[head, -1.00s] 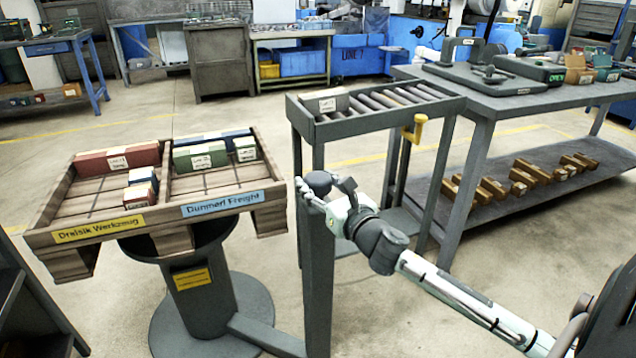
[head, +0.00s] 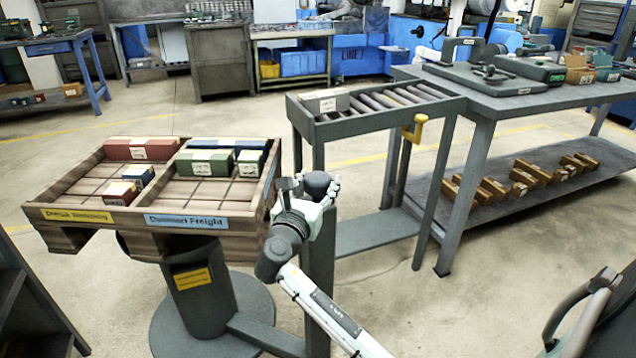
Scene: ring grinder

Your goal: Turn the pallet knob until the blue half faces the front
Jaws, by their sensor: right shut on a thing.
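The pallet (head: 90,200) is a wooden tray on a grey pedestal at the left of the head view. A divider splits it into two halves. The yellow label (head: 77,216) is on the left part of its near edge and the blue label (head: 186,221) on the right part. The dark round knob (head: 317,182) tops a grey post just right of the pallet. My right gripper (head: 316,190) is shut on the knob, its wrist on the near left side. The arm partly hides the post. My left gripper is not in view.
A roller stand (head: 385,122) with a grey box (head: 321,101) stands behind the knob. A workbench (head: 500,100) is at the right. The floor in front is mostly clear.

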